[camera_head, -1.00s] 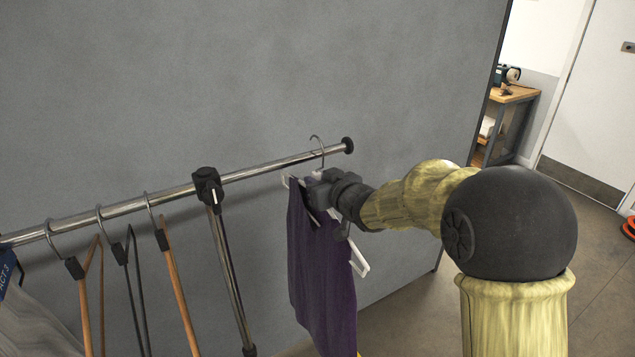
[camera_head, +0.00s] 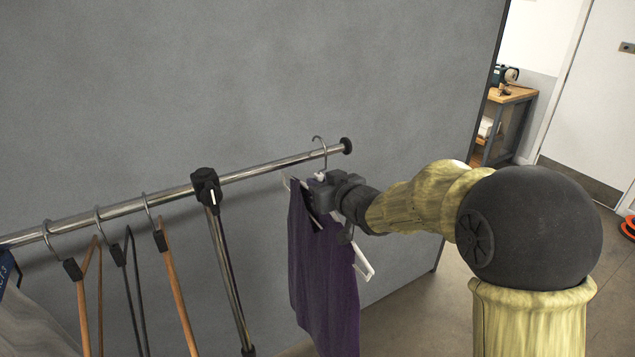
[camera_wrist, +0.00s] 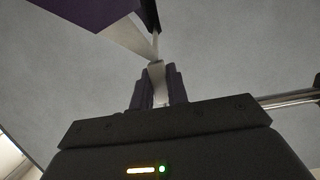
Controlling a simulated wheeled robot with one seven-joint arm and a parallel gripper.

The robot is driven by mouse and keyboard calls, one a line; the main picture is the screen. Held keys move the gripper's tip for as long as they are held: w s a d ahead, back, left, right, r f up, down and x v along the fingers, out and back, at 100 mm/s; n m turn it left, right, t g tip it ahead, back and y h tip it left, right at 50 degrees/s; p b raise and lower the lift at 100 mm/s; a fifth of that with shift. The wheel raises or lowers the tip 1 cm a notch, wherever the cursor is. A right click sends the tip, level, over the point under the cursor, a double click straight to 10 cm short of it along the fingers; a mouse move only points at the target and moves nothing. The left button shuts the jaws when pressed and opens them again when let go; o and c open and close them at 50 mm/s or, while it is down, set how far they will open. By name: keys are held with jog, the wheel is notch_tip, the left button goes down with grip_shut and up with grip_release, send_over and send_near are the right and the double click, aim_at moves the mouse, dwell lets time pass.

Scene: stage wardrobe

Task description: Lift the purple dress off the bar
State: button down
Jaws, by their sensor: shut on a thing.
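The purple dress (camera_head: 325,285) hangs on a white hanger (camera_head: 364,264) near the right end of the metal bar (camera_head: 262,170). The hanger's hook (camera_head: 318,140) rises above the bar and curls over it; whether it touches the bar I cannot tell. My gripper (camera_head: 318,190) is shut on the hanger just below the hook. In the wrist view my gripper (camera_wrist: 159,88) closes on the white hanger neck (camera_wrist: 156,72), and part of the purple dress (camera_wrist: 85,12) shows at the top left. My gripper hides part of the hanger in the head view.
Several empty hangers (camera_head: 170,285) hang on the left part of the bar, beside a pale garment (camera_head: 30,320). A black clamp (camera_head: 206,187) joins the bar to its upright. A black cap (camera_head: 346,146) ends the bar. A grey panel (camera_head: 250,80) stands behind.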

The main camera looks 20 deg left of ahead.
aim_at(334, 214)
jog(key=shift+s+d+b, duration=0.5)
jog(key=shift+s+d, duration=1.6)
jog(key=shift+d, duration=0.3)
jog(key=w+d+f+m+t+h, duration=0.25)
jog(key=d+f, duration=0.45)
jog(key=f, duration=0.5)
jog(key=w+d+f+m+t+h, duration=0.2)
jog(key=w+d+f+m+h, duration=0.3)
jog(key=f, duration=0.6)
jog(key=s+d+f+m+h, duration=0.1)
jog(key=s+d+f+h, duration=0.1)
jog(key=s+d+f, duration=0.2)
jog(key=s+d+f+m+h, duration=0.1)
jog(key=s+d+f+h, duration=0.1)
jog(key=d+f, duration=0.8)
jog(key=s+d+t, duration=0.1)
jog(key=d, duration=0.5)
jog(key=shift+s+d, duration=0.25)
jog(key=shift+s, duration=0.1)
jog(key=shift+a+m, duration=0.1)
jog(key=shift+m, duration=0.15)
